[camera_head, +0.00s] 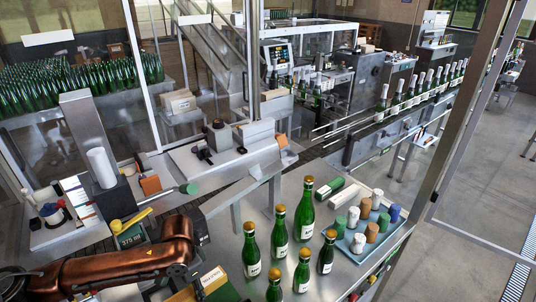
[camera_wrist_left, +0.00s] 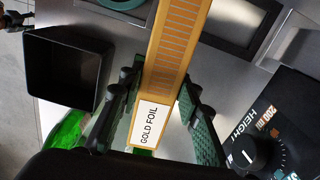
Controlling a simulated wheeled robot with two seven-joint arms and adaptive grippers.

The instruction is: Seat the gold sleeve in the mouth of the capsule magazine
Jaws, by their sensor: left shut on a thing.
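The gold sleeve (camera_wrist_left: 178,42) is a long, ribbed, orange-gold strip with a white "GOLD FOIL" label at its near end. In the left wrist view my left gripper (camera_wrist_left: 163,100) is shut on it, with a dark, green-padded finger on each side. In the head view my copper left arm comes in from the lower left, and the sleeve's white label (camera_head: 213,280) shows at the bottom edge. I cannot tell which part is the capsule magazine or its mouth. The sleeve reaches past the top of the wrist view, so its far end is hidden there. My right gripper is not in view.
A black open box (camera_wrist_left: 65,65) stands left of the sleeve in the wrist view, and a black height-dial panel (camera_wrist_left: 270,130) lies right. In the head view, several green bottles (camera_head: 280,233) stand right of my arm, beside a blue tray (camera_head: 346,246) of colored capsules.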

